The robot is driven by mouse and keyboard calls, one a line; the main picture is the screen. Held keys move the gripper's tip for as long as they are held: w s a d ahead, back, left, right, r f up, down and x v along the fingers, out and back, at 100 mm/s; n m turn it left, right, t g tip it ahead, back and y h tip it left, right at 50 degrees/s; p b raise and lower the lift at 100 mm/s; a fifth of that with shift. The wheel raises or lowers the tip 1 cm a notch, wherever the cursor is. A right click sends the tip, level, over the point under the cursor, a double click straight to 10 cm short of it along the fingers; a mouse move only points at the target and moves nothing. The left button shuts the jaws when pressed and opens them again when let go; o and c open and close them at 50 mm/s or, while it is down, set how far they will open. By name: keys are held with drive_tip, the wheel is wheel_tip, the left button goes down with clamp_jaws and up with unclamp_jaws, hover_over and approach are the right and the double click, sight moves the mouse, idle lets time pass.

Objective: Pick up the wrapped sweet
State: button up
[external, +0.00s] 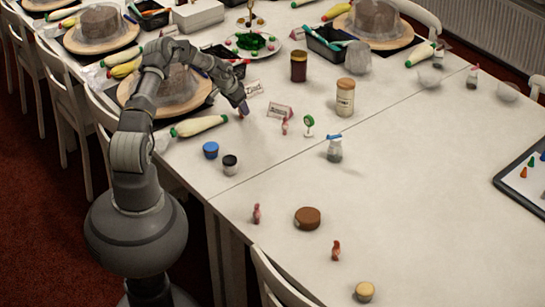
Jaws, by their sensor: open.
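My gripper (243,109) is open, low over the table's far left part, beside a small white card (253,89). Its fingertips are small here, and what lies between them is hidden. Several small reddish-pink pieces could be a wrapped sweet: one stands right of my gripper (284,126), one lies nearer the front (256,213), and a redder one lies further right (336,250). They are too small to tell which is a sweet. All are apart from my gripper.
A white piping bag (200,126) lies just left of my gripper. A blue-lidded pot (211,150) and a black-lidded pot (230,164) stand in front. A tall jar (345,98) and a dark jar (299,66) stand to the right.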

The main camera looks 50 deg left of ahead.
drive_tip(key=shift+w+f, duration=0.3)
drive_tip(key=shift+f, duration=0.3)
drive_tip(key=shift+r, duration=0.1)
clamp_jaws()
wheel_tip(320, 180, up, 4)
drive_tip(key=shift+p, duration=1.1)
drive_tip(key=s+d+p, duration=0.1)
drive_tip(key=s+d, duration=0.1)
drive_tip(key=s, duration=0.3)
drive_tip(key=s+d+p, duration=0.1)
drive_tip(key=s+d, duration=0.1)
drive_tip(key=s, duration=0.2)
drive_tip(key=s+d+r+p, duration=0.1)
drive_tip(key=s+d, duration=0.2)
drive_tip(key=s, duration=0.2)
drive_tip(key=shift+s+p, duration=0.3)
drive_tip(key=shift+p, duration=0.05)
